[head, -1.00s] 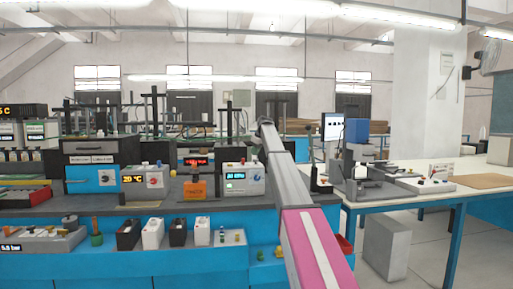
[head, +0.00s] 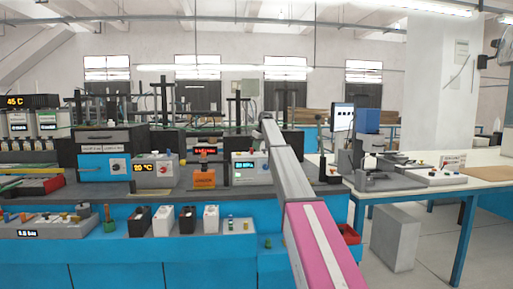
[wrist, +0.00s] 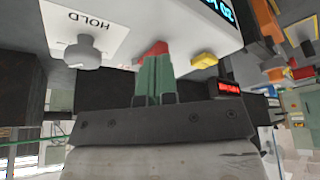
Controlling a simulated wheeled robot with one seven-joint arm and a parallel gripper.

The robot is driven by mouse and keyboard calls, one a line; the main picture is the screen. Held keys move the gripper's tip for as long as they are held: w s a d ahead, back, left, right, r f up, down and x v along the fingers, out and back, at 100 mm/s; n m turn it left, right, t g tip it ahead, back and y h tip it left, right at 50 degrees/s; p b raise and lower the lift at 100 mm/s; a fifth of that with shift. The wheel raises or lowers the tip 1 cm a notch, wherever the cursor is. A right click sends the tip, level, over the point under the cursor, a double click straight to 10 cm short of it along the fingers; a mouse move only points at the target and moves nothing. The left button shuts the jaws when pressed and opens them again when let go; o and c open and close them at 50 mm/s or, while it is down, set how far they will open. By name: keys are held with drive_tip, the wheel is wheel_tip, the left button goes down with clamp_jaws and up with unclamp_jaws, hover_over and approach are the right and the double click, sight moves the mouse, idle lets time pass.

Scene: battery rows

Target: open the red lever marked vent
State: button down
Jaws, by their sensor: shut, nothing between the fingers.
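In the wrist view, which is upside down, my gripper (wrist: 153,82) has its green fingers together, with nothing between them. A red lever or knob (wrist: 155,48) on a white instrument panel shows right at the fingertips, partly hidden by them. I cannot tell whether they touch it, and no "vent" marking is readable. In the head view, the white instrument box (head: 249,168) with a lit blue-digit display stands on the bench just left of my arm. My gripper is not visible there, hidden by the arm.
On the same panel are a grey knob (wrist: 84,53) by a "HOLD" label and a yellow knob (wrist: 205,60). An orange block (head: 204,178) stands left of the box. Several batteries sit on the lower blue shelf (head: 100,248). A white table (head: 400,187) is at right.

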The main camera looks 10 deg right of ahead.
drive_tip(key=shift+s+a+m, duration=0.1)
drive_tip(key=shift+a+m, duration=0.15)
drive_tip(key=shift+m, duration=0.15)
